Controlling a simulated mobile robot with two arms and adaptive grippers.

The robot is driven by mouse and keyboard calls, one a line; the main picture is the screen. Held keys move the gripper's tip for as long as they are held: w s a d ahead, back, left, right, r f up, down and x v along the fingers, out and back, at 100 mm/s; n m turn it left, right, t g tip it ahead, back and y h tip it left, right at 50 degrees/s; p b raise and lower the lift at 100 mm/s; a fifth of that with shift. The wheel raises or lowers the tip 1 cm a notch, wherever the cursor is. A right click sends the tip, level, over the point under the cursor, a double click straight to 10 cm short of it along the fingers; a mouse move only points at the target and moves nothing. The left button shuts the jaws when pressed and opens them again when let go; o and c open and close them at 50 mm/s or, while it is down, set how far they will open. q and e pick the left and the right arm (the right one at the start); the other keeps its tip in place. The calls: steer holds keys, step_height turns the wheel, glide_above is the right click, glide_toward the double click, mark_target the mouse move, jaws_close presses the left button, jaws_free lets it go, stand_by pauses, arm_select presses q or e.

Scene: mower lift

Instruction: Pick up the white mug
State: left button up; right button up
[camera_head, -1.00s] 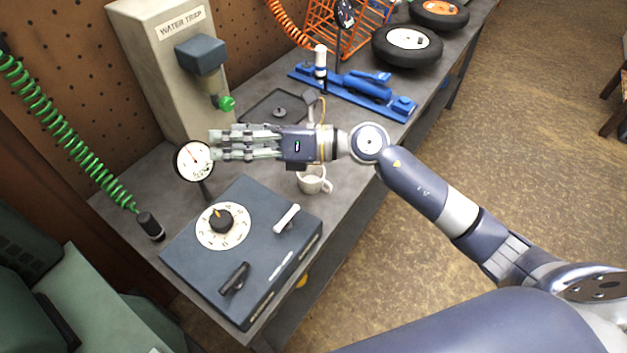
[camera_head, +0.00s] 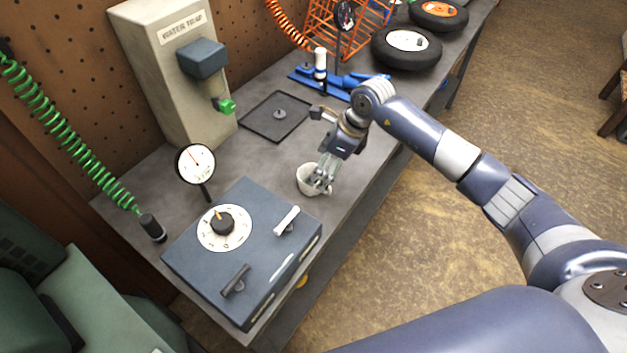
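The white mug (camera_head: 306,181) stands upright on the grey workbench (camera_head: 352,190), behind the dark blue control box. My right gripper (camera_head: 323,182) comes down from the upper right, with its fingers pointing down at the mug's right side and rim. The fingers cover part of the mug, including where its handle was seen before. I cannot tell whether they touch it or have closed on it. My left gripper is not in view.
The control box (camera_head: 205,275) with a dial and levers stands in front of the mug. A round gauge (camera_head: 195,163) is on the left. A black tray (camera_head: 262,124), a water trap unit (camera_head: 165,75) and a blue tool base (camera_head: 306,77) stand behind.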

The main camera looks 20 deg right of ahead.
steer(key=p+x, duration=0.1)
steer(key=x, duration=0.1)
steer(key=p+x, duration=0.1)
steer(key=x, duration=0.2)
steer(key=shift+w+d+f, duration=0.1)
steer(key=shift+d+f, duration=0.05)
steer(key=shift+d, duration=0.05)
steer(key=shift+a+f, duration=0.1)
steer(key=shift+f, duration=0.2)
steer(key=c, duration=1.2)
